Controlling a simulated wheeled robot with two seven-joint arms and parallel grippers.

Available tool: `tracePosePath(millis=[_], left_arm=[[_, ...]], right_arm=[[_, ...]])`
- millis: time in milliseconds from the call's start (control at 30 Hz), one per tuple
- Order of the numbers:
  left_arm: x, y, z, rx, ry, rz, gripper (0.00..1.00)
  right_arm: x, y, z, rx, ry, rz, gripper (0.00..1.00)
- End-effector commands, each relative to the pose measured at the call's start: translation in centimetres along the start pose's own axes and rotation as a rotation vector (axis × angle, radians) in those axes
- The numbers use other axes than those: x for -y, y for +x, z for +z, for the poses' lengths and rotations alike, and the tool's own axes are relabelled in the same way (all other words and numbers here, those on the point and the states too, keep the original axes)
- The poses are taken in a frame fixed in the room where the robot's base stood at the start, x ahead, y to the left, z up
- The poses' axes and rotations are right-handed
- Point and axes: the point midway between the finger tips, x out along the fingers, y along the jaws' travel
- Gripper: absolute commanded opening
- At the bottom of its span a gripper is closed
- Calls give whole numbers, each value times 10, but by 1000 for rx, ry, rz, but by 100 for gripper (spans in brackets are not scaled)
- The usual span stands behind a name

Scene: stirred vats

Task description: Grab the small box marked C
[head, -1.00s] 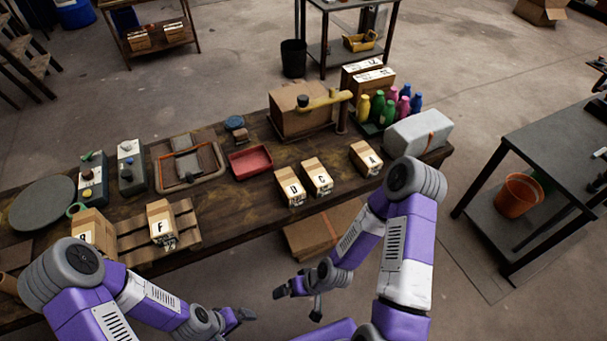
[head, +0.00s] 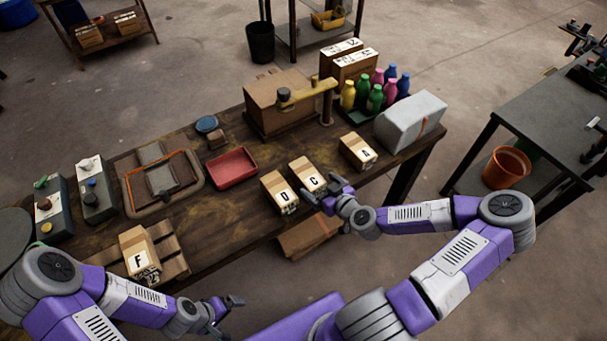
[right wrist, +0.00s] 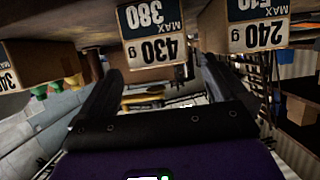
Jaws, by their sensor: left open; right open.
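The small box marked C (head: 308,175) stands on the wooden bench, its letter on top, between box D (head: 278,190) on its left and box A (head: 358,152) on its right. My right gripper (head: 325,194) is open and empty at the front edge of the bench, close to box C's front face. In the right wrist view, box C (right wrist: 151,38), with an upside-down 430 g label, shows beyond and between the spread fingers (right wrist: 158,72). Box D (right wrist: 252,25) shows to its right. My left gripper (head: 230,302) is open and empty, low in front of the bench.
A red tray (head: 232,168) lies behind box D. A large carton (head: 275,105) stands behind box C, with several coloured bottles (head: 375,95) and a grey case (head: 410,122) to the right. Box F (head: 138,250) stands on a slatted board.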

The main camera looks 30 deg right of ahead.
Motion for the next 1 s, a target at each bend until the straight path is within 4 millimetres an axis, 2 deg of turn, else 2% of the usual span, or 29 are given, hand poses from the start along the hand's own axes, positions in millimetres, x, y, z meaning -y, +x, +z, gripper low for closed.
tracePosePath(millis=[500,767,867,1000], left_arm=[[8,20,0,1,0,0,100],[7,20,0,1,0,0,100],[7,20,0,1,0,0,100],[7,20,0,1,0,0,100]], right_arm=[[0,66,1,1,3,-4,99],[0,70,1,3,4,-3,99],[0,69,1,3,4,-3,87],[0,69,1,3,4,-3,65]])
